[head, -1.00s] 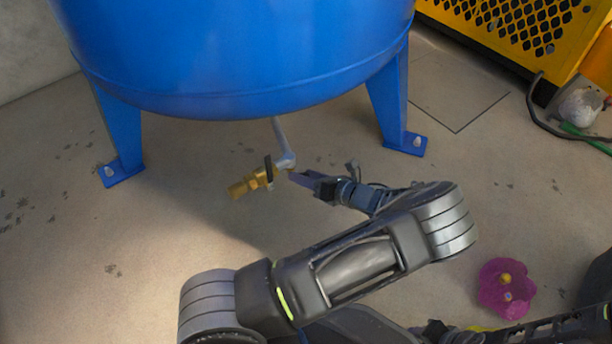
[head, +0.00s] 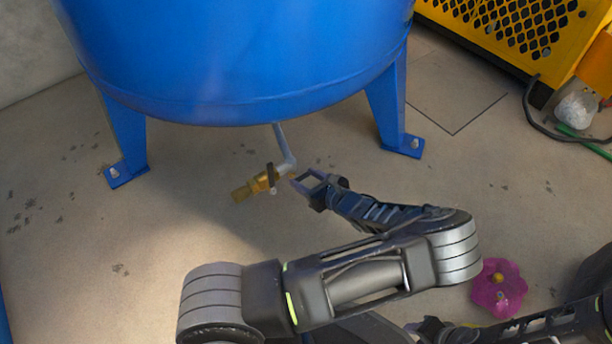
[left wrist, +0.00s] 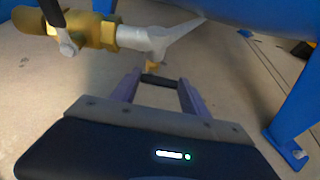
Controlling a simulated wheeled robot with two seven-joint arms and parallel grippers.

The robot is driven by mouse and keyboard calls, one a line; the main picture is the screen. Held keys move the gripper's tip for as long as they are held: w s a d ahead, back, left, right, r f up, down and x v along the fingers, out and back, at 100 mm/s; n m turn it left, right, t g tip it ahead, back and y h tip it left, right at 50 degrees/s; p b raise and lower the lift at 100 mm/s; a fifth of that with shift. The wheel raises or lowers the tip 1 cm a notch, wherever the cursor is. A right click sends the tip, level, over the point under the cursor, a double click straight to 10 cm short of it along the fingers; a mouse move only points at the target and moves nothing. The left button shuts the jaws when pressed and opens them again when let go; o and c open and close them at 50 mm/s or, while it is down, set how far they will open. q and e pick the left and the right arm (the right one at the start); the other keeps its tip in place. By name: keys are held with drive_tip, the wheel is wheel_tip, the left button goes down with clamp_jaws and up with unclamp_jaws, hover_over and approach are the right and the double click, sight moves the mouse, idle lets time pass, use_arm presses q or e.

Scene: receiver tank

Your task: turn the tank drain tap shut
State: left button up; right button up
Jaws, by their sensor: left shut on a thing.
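The drain tap (head: 258,183) is a brass valve with a dark lever (head: 270,176), at the end of a grey pipe (head: 286,150) under the blue tank (head: 240,70). In the left wrist view the brass tap (left wrist: 100,32) is at upper left, its dark lever (left wrist: 54,12) standing across it. My left gripper (head: 302,184) is just right of the pipe joint. In the left wrist view its fingers (left wrist: 160,82) are apart, with a dark bar (left wrist: 161,81) spanning between them, below a small brass stub (left wrist: 152,64). How the bar joins the stub is unclear.
Blue tank legs (head: 390,105) stand right and left (head: 125,140) of the tap. A yellow perforated unit (head: 500,35) is at upper right, with a dark hose (head: 540,115). A magenta flower-shaped thing (head: 499,290) lies lower right. Floor left of the tap is clear.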

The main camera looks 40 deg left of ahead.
use_arm(q)
drive_tip(key=shift+n, duration=0.3)
drive_tip(key=o, duration=1.4)
drive_tip(key=shift+d+r, duration=0.1)
drive_tip(key=shift+r, duration=0.05)
drive_tip(key=p+v, duration=0.3)
drive_tip(key=v, duration=0.4)
drive_tip(key=shift+s+d, duration=0.25)
